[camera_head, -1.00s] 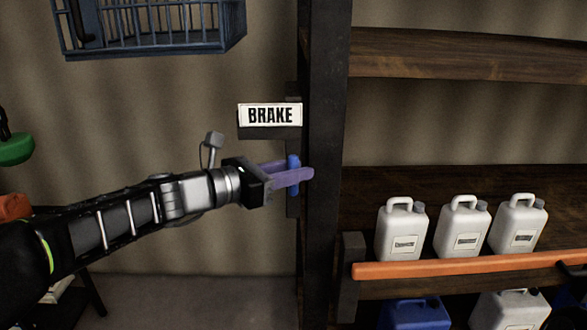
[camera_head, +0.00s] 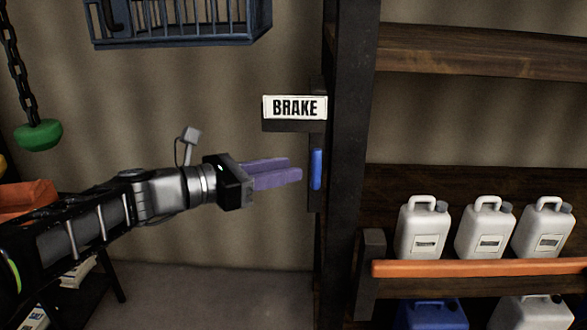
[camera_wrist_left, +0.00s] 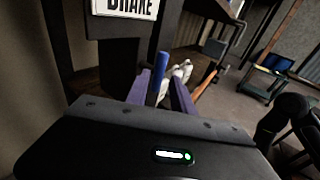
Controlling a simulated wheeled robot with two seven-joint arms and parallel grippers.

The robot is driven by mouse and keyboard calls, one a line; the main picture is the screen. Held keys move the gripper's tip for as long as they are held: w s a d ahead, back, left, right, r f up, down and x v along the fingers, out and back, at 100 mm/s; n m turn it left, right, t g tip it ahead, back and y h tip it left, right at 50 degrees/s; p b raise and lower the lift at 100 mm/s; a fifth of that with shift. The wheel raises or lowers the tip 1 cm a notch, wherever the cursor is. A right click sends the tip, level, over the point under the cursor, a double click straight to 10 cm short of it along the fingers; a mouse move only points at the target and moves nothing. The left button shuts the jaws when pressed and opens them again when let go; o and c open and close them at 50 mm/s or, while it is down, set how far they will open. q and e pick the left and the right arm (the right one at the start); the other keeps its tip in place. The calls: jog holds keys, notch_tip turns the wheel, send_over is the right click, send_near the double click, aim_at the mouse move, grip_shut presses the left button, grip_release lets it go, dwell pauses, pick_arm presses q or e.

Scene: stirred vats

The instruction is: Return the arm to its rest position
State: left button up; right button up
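My left gripper (camera_head: 294,170) reaches in from the left with its two purple fingers pointing right. In the left wrist view its fingers (camera_wrist_left: 162,88) stand apart with nothing between them touching, so it is open and empty. A blue brake handle (camera_head: 317,169) stands upright on the dark post under the white BRAKE sign (camera_head: 294,107). A small gap separates the fingertips from the handle. In the left wrist view the handle (camera_wrist_left: 158,75) appears just beyond the fingers.
White jugs (camera_head: 484,230) stand on a shelf behind an orange rail (camera_head: 480,267) at the right. A blue cage-like crate (camera_head: 180,25) is above. A green knob on a chain (camera_head: 38,135) hangs at the left. The wall behind the arm is bare.

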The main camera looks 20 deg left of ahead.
dwell(0.4)
pick_arm(q)
jog(key=w+a+f+m+g+y, duration=0.1)
jog(key=a+f+m+y, duration=0.2)
jog(key=f, duration=0.4)
jog(key=w+a+f+m+y, duration=0.2)
jog(key=f+m+y, duration=0.1)
jog(key=f, duration=0.5)
notch_tip(320, 180, down, 20)
jog(key=s+m+g+y, duration=0.3)
jog(key=m+g, duration=0.1)
jog(key=m, duration=0.4)
jog(key=s+d+f+m+g, duration=0.1)
jog(key=s+d+f+m, duration=0.35)
jog(key=f, duration=0.35)
jog(key=s+d+f+m+g, duration=0.1)
jog(key=s+d+f+m, duration=0.35)
jog(key=f, duration=0.45)
jog(key=s+d+f+m+g+h, duration=0.1)
jog(key=s+d+f, duration=0.3)
jog(key=s, duration=0.4)
jog(key=s+d+f+m+g+h, duration=0.1)
jog(key=s+d+f+g, duration=0.2)
jog(key=s, duration=0.5)
jog(key=shift+s+d+f+m+g, duration=0.15)
jog(key=shift+d+f+m+g, duration=0.2)
jog(key=shift+d+f, duration=0.45)
jog(key=shift+a, duration=0.1)
